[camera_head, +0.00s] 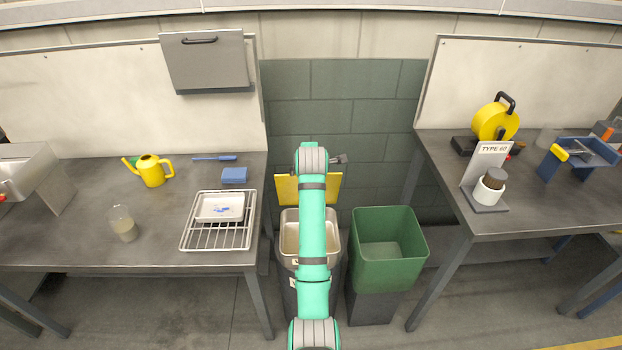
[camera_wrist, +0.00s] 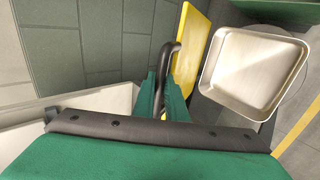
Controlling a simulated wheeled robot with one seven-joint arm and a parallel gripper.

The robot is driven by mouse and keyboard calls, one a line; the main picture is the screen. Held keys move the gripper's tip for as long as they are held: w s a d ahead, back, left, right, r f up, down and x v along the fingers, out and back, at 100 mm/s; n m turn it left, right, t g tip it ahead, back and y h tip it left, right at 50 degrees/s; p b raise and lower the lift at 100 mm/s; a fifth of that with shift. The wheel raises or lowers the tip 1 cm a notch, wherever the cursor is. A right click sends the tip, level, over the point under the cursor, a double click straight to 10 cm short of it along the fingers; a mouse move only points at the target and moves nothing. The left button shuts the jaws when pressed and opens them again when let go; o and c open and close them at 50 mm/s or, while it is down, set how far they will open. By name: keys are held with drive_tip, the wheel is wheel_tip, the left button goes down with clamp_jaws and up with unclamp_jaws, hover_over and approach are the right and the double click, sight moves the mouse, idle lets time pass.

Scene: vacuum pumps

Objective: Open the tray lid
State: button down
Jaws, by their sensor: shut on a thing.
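The yellow tray lid (camera_head: 287,190) stands raised at the back of the open metal tray (camera_head: 291,238), partly hidden behind my arm.
A green bin (camera_head: 390,240) stands right of the tray. The left bench (camera_head: 90,245) holds a wire rack (camera_head: 205,238), a yellow watering can (camera_head: 151,172) and a beaker (camera_head: 123,225). The right bench (camera_head: 540,215) holds a sign stand and a yellow reel. Benches flank my arm.

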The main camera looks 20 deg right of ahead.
drive_tip(key=shift+w+d+r, duration=0.1)
drive_tip(key=shift+w+d, duration=0.05)
drive_tip(key=shift+w, duration=0.45)
drive_tip(key=shift+w+d, duration=0.1)
drive_tip(key=shift+w, duration=0.5)
